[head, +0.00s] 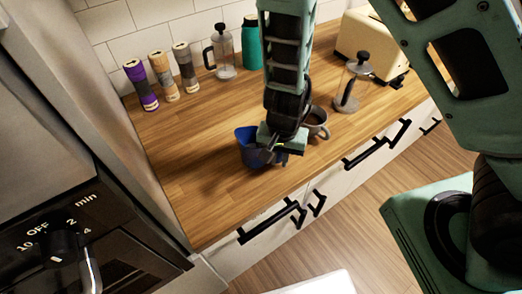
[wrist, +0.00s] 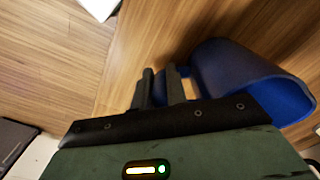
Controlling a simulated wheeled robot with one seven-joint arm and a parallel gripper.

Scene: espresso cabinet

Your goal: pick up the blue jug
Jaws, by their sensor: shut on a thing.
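The blue jug (head: 248,147) is at the front part of the wooden counter (head: 195,185) in the head view. It also shows at the right of the wrist view (wrist: 232,72), with its opening facing the lower right. My gripper (head: 270,150) is at the jug's right side in the head view. In the wrist view my gripper (wrist: 162,86) has its two fingers close together beside the jug, shut on its handle side. The exact contact between the fingers is partly hidden. I cannot tell whether the jug's base touches the counter.
A grey mug (head: 317,121) stands close to the right of my gripper. A French press (head: 351,85) and a cream toaster (head: 368,42) are farther right. Another press (head: 223,62), a teal canister (head: 251,42) and several grinders (head: 162,75) line the back. The counter's left is clear.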

